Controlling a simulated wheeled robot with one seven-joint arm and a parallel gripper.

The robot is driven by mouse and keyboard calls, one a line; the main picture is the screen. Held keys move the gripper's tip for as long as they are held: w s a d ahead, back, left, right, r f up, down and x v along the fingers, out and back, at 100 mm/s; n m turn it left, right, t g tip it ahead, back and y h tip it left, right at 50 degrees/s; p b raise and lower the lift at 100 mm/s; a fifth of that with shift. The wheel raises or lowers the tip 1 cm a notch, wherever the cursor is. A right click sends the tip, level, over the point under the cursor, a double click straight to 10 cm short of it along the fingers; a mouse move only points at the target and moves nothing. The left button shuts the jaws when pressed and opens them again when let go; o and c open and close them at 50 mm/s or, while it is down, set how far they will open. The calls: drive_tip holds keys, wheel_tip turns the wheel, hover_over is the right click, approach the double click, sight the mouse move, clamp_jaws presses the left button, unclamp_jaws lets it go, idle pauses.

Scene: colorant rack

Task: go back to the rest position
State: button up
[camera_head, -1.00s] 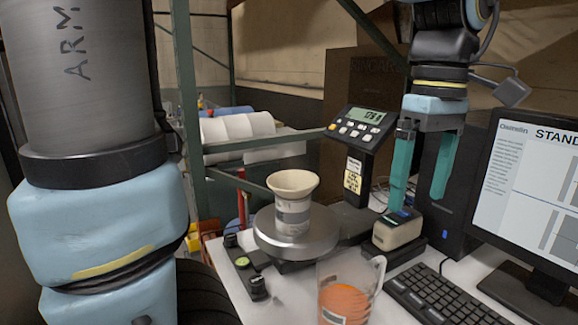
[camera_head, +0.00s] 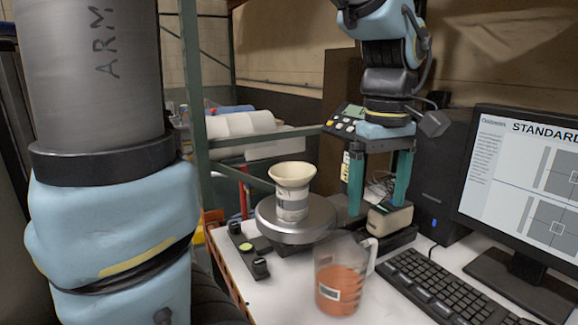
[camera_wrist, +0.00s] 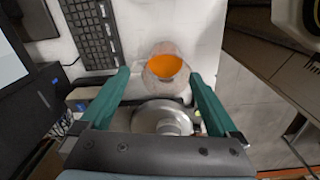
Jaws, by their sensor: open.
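My gripper (camera_head: 379,203) is open and empty, with its two green fingers pointing down. In the head view it hangs in front of the scale's display post, to the right of the cup. A pale cup with a flared top (camera_head: 291,192) stands upright on the round metal pan of the scale (camera_head: 322,222). In the wrist view the open fingers (camera_wrist: 160,76) frame the clear jug of orange liquid (camera_wrist: 158,84) and the metal pan (camera_wrist: 165,110).
The clear jug (camera_head: 338,290) stands on the white table in front of the scale. A keyboard (camera_head: 445,292) and a monitor (camera_head: 530,185) are on the right. A small beige device (camera_head: 390,218) sits below my gripper. A green metal frame post (camera_head: 192,95) rises behind, at left.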

drive_tip(key=shift+m+t, duration=0.4)
drive_tip(key=shift+m, duration=0.5)
drive_tip(key=w+a+f, duration=0.2)
drive_tip(key=a, duration=0.1)
drive_tip(key=w+a+f, duration=0.2)
drive_tip(key=a, duration=0.1)
drive_tip(key=w+a+f, duration=0.2)
drive_tip(key=a, duration=0.1)
drive_tip(key=shift+w+a+f, duration=0.1)
drive_tip(key=shift+w+f, duration=0.15)
drive_tip(key=shift+w, duration=0.1)
drive_tip(key=w+a+f+m+t, duration=0.1)
drive_tip(key=a+f, duration=0.2)
drive_tip(key=a, duration=0.3)
drive_tip(key=w+a+f+m, duration=0.1)
drive_tip(key=a+f+m, duration=0.15)
drive_tip(key=a, duration=0.35)
drive_tip(key=shift+n+g, duration=0.25)
drive_tip(key=shift+g, duration=0.05)
drive_tip(key=f+b, duration=0.3)
drive_tip(key=s+f+b, duration=0.1)
drive_tip(key=f+b, duration=0.2)
drive_tip(key=f, duration=0.1)
drive_tip(key=f+b, duration=0.4)
drive_tip(key=shift+s+f, duration=0.2)
drive_tip(key=shift+s, duration=0.15)
